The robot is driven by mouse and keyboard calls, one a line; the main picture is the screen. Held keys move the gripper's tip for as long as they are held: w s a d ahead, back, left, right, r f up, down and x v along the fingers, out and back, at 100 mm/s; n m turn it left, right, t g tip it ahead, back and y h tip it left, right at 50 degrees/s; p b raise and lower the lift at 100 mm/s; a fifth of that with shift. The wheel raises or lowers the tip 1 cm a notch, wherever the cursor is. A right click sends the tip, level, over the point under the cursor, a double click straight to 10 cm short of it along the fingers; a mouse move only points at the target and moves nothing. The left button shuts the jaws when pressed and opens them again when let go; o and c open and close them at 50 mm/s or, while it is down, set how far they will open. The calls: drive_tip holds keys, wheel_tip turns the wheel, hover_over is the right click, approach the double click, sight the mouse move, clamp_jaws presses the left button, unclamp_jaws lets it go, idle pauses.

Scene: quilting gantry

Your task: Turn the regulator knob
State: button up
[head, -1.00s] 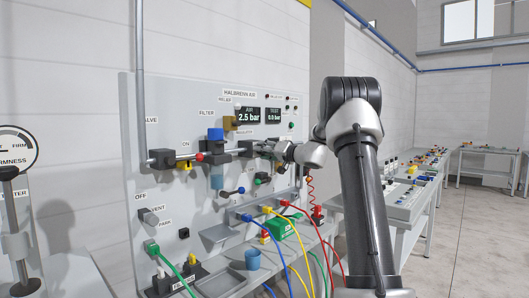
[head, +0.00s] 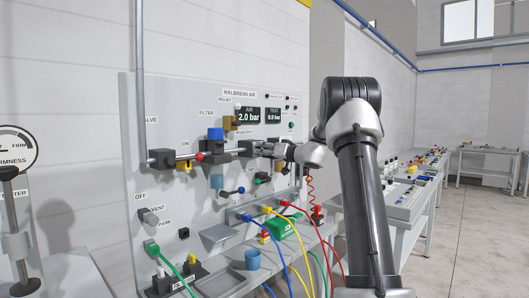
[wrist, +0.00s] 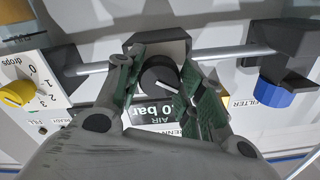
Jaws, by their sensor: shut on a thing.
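The regulator knob (wrist: 157,76) is a dark round knob with a white pointer line, on a grey block on the pipe. In the wrist view my gripper (wrist: 160,70) has one finger on each side of it and is shut on it. In the head view my gripper (head: 276,151) is at the panel, and the knob is hidden or too small to make out. The AIR display (head: 249,115) above reads 2.0 bar. In the wrist view the AIR display (wrist: 157,113) is upside down and partly covered by the fingers.
A filter with a blue cap (head: 215,134) is left of the regulator; the cap also shows in the wrist view (wrist: 285,97). A yellow drops dial (wrist: 17,93) is on the other side. Coloured hoses, a blue cup (head: 252,259) and a green box (head: 281,227) are below.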

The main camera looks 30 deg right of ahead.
drive_tip(key=shift+f, duration=0.15)
drive_tip(key=o, duration=1)
drive_tip(key=v, duration=1.2)
